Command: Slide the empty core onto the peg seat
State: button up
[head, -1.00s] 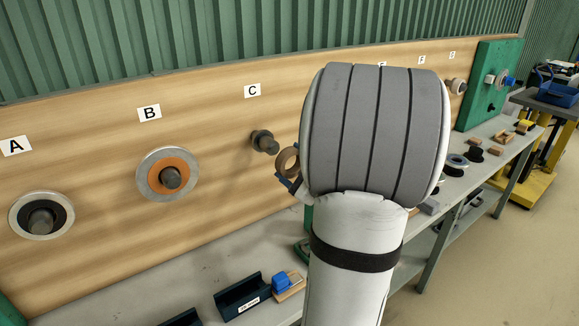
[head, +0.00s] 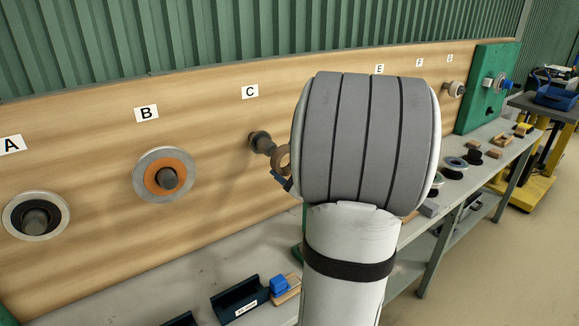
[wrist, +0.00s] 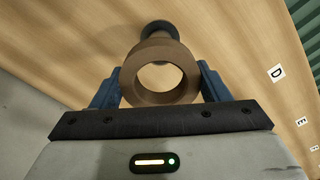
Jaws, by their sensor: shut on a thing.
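The empty core, a plain brown ring (wrist: 160,98), is held between the two blue fingers of my gripper (wrist: 160,82). In the head view the core (head: 281,157) shows just left of my arm, partly hidden by it. The peg under label C (head: 260,142) is bare, dark grey, with a round flange at the board. The core is close to the peg's free end, slightly right of and below it in the head view. In the wrist view the peg's flange (wrist: 160,27) shows above and behind the core, and pale board shows through the core's hole.
Peg A holds a black-and-grey spool (head: 36,216). Peg B holds an orange-and-grey spool (head: 165,174). A dark tray (head: 240,298) and a blue item (head: 280,284) lie on the bench below. My arm hides the board around D.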

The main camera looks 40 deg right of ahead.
aim_at(273, 151)
jog(key=shift+w+d+b, duration=0.1)
jog(key=shift+w+b, duration=0.45)
jog(key=shift+w, duration=0.95)
jog(key=shift+b, duration=1.4)
jog(key=shift+w, duration=0.15)
jog(key=shift+w+d+b, duration=0.1)
jog(key=shift+w+b, duration=0.95)
jog(key=shift+w, duration=1.3)
jog(key=shift+b, duration=1)
